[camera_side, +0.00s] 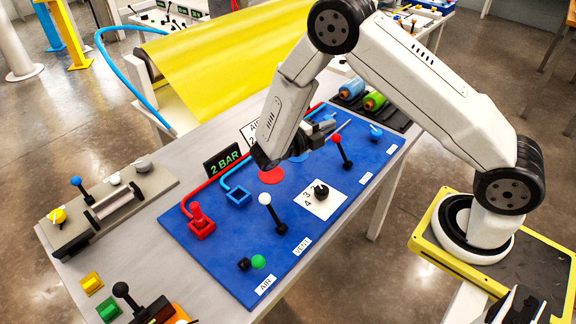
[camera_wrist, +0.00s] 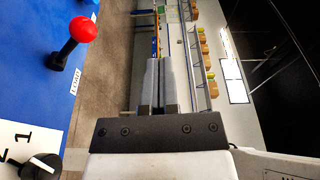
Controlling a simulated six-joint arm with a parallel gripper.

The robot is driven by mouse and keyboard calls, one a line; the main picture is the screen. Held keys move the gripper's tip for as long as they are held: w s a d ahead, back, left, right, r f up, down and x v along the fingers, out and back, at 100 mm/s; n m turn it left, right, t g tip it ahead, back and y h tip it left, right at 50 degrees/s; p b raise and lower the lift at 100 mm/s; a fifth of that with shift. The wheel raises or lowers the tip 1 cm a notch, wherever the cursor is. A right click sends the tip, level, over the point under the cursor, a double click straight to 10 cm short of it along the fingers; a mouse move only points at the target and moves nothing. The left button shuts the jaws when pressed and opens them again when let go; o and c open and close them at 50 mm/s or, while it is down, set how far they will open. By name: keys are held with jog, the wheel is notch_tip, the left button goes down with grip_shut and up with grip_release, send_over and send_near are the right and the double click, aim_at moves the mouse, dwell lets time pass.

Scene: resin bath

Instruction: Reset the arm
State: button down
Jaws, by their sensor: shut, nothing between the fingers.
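My gripper (camera_side: 346,124) is held above the blue panel (camera_side: 325,250), pointing to the right in the side view. In the wrist view its two grey fingers (camera_wrist: 159,62) lie together, with nothing between them. My arm is bent, with its wrist over the back part of the panel. Below the fingers in the side view stands a red-knobbed lever (camera_side: 342,150). It also shows at the upper left of the wrist view (camera_wrist: 74,38). My wrist hides part of the panel and a sign behind it.
The panel also carries a white-knobbed lever (camera_side: 273,211), a black dial (camera_side: 321,191), a red plug (camera_side: 198,217) and a blue socket (camera_side: 238,196). A yellow sheet (camera_side: 215,65) lies behind. A grey unit with levers (camera_side: 108,200) stands at left. Blue and green bottles (camera_side: 373,101) lie at the back right.

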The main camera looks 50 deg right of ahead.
jog(key=s+a+m+y, duration=0.3)
jog(key=s+m+y, duration=0.6)
jog(key=m, duration=0.5)
jog(key=a+r+m+t+y, duration=0.1)
jog(key=a+m+t+y, duration=0.2)
jog(key=m, duration=0.7)
jog(key=a+r+m+t+y, duration=0.2)
jog(key=a+m+t+y, duration=0.1)
jog(key=m, duration=0.7)
jog(key=t+y, duration=0.1)
jog(key=y, duration=0.1)
jog(key=shift+a+r+y, duration=0.15)
jog(key=shift+a+y, duration=0.15)
jog(key=shift+a, duration=0.1)
jog(key=shift+s, duration=0.1)
